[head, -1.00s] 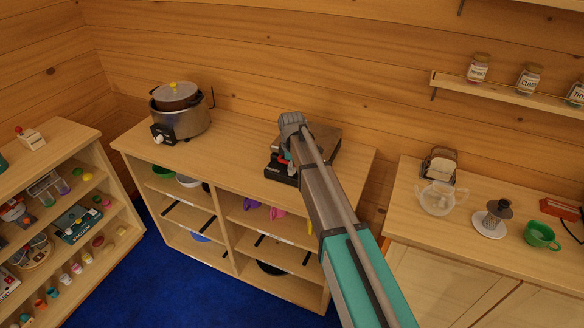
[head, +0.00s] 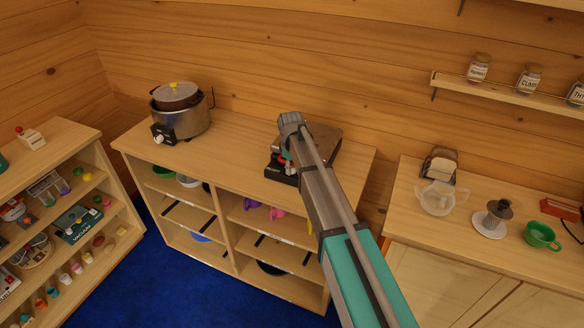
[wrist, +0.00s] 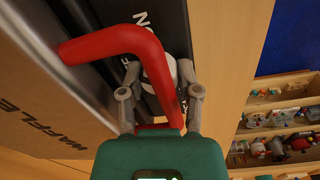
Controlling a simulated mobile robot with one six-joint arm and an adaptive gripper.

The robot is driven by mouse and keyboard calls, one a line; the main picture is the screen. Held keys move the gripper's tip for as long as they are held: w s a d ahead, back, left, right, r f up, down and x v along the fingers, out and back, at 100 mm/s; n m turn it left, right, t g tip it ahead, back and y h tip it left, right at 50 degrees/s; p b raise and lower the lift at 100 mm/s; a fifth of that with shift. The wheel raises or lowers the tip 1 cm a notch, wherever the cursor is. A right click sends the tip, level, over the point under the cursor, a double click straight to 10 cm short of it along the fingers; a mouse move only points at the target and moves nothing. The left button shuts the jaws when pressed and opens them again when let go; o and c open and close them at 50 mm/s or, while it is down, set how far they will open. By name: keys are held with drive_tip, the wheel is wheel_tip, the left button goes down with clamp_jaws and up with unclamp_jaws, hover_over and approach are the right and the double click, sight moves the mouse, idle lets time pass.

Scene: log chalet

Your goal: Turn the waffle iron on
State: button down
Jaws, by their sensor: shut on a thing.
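The waffle iron (head: 326,141) stands on the right end of the shelf unit's top, partly hidden behind my arm in the head view. The wrist view shows its grey lid (wrist: 50,115) lettered WAFFLE, its red handle (wrist: 120,42) and its dark front panel with white ON lettering. A round control knob (wrist: 171,70) on that panel is partly hidden by the handle. The red handle crosses in front, between the fingers. In the head view my gripper (head: 287,157) reaches the iron's front.
A slow cooker (head: 180,112) stands at the left of the same top (head: 225,150). The middle of that top is clear. A counter (head: 460,225) on the right holds a glass pot (head: 437,199) and a green cup (head: 541,236). The log wall is close behind.

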drive_tip(key=c, duration=0.6)
unclamp_jaws()
drive_tip(key=shift+n, duration=0.4)
